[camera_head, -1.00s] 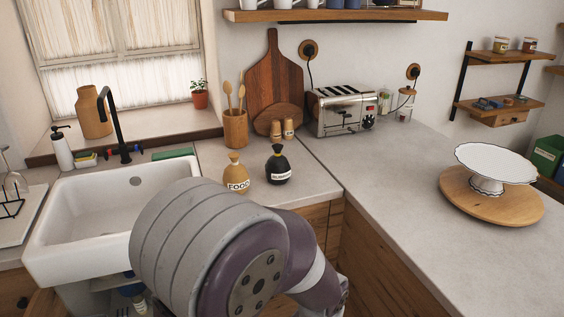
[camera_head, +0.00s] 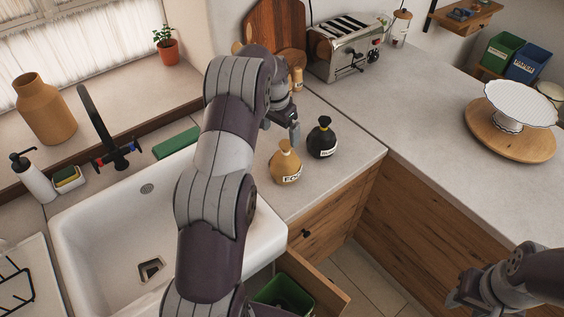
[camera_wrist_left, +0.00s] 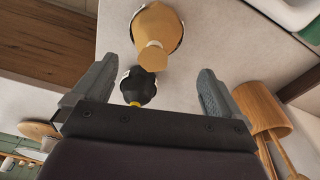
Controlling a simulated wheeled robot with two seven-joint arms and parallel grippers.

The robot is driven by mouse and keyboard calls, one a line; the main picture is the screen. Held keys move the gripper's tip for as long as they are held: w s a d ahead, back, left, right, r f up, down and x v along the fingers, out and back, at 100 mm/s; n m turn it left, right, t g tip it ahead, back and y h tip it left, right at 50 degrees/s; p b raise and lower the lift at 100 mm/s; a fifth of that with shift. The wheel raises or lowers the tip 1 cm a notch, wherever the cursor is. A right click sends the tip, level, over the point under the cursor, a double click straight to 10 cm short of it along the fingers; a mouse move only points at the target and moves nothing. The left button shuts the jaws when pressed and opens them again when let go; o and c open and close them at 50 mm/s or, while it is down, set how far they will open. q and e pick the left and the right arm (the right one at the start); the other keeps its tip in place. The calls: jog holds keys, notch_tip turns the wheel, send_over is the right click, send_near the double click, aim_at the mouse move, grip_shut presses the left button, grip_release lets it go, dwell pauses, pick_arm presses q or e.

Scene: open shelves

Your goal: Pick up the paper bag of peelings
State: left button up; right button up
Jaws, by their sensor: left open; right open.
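The tan paper bag (camera_head: 285,163), tied at the neck and labelled FOOD, stands upright on the counter right of the sink. It also shows in the left wrist view (camera_wrist_left: 158,25), beyond the fingertips. A black bag (camera_head: 322,140) with a white label stands just right of it. My left gripper (camera_head: 291,130) is open above the counter, close behind the bags, touching neither as far as I can see. In the left wrist view, the black bag (camera_wrist_left: 138,88) appears between the open fingers (camera_wrist_left: 158,70). My right gripper (camera_head: 462,297) is empty at the lower right, away from the bags.
The white sink (camera_head: 75,222) lies left of the bags. A toaster (camera_head: 345,48), a cutting board (camera_head: 275,25) and a wooden utensil pot (camera_wrist_left: 262,108) stand near the wall. Below, an open drawer (camera_head: 325,292) holds a green bin (camera_head: 285,296). A cake stand (camera_head: 520,100) is on the right counter.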

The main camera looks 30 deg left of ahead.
aim_at(286, 153)
pick_arm(q)
jog(key=shift+w+f+p, duration=0.2)
jog(key=shift+f+p, duration=0.2)
jog(key=shift+f, duration=0.55)
jog(key=d+f, duration=0.1)
jog(key=d+f+p, duration=0.1)
jog(key=f, duration=0.1)
jog(key=shift+w+d+p, duration=0.15)
jog(key=shift+w+p, duration=0.15)
jog(key=f+p, duration=0.1)
jog(key=a+f+p, duration=0.1)
jog(key=f, duration=0.1)
jog(key=shift+w+a+f+p, duration=0.15)
jog(key=shift+f+p, duration=0.05)
jog(key=shift+f, duration=0.4)
jog(key=shift+w+a+f+p, duration=0.15)
jog(key=shift+f+p, duration=0.05)
jog(key=shift+f, duration=0.35)
jog(key=shift+d+f, duration=0.1)
jog(key=shift+w+d, duration=0.1)
jog(key=shift+d, duration=0.2)
jog(key=c, duration=1.4)
jog(key=shift+c, duration=0.5)
pick_arm(e)
jog(key=r, duration=0.2)
jog(key=d+r, duration=0.1)
jog(key=r, duration=0.2)
jog(key=shift+d+r, duration=0.15)
jog(key=shift+d, duration=0.05)
